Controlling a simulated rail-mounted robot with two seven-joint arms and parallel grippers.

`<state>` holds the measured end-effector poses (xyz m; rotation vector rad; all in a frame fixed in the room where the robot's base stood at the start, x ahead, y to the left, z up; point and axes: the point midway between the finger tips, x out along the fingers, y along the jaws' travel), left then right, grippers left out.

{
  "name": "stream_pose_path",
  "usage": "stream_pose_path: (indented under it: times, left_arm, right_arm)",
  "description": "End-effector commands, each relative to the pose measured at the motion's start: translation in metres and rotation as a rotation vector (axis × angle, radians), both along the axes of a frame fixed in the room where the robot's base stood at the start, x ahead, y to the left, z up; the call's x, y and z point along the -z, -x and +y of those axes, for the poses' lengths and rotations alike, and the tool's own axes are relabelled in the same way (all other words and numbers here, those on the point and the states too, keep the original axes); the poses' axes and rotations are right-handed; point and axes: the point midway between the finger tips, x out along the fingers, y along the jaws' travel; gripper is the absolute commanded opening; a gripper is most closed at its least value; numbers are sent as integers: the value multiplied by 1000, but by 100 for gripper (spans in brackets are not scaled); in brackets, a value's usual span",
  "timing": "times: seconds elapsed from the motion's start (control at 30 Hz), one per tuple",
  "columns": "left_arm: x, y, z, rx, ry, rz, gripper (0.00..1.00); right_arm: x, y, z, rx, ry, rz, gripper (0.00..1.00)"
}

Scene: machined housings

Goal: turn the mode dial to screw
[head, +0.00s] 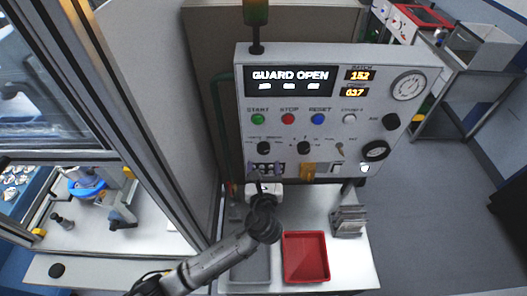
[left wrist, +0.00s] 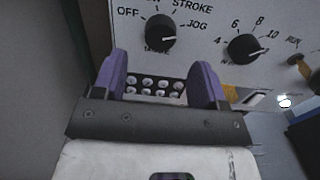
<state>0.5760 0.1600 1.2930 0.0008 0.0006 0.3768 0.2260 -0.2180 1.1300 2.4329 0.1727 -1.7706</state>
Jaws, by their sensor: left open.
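A black dial (left wrist: 160,30) on the panel has the labels OFF, STROKE and JOG around it; one label is cut off at the top and another below is unclear. It also shows in the head view (head: 264,148). No label reading screw is legible. My left gripper (left wrist: 160,62) is open and empty, its two purple fingers pointing at the panel just below this dial, apart from it. In the head view my left gripper (head: 265,168) is at the panel's lower left. My right gripper is not in view.
A second black dial (left wrist: 243,48) with numbers sits to the right. A dark strip with pale round spots (left wrist: 155,87) shows between the fingers. Start, stop and reset buttons (head: 288,119) are above. A red tray (head: 305,234) and a grey tray (head: 251,266) lie below.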

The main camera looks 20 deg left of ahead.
Motion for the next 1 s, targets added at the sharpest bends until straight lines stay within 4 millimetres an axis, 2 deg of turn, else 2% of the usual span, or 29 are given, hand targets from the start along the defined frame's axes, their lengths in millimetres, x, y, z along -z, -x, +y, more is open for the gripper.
stream_pose_path:
  times: [0.1,0.33,0.53,0.83,1.0]
  left_arm:
    - [-2,-19,7,-1,-3,0,66]
    - [0,-42,16,-1,-1,0,66]
    - [0,-50,20,0,0,0,66]
    - [0,-51,20,0,0,0,66]
    - [0,-51,20,0,0,0,51]
  right_arm:
    - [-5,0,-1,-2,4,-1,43]
    - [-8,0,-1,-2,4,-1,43]
    - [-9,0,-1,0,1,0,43]
    - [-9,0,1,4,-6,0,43]
    - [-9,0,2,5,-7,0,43]
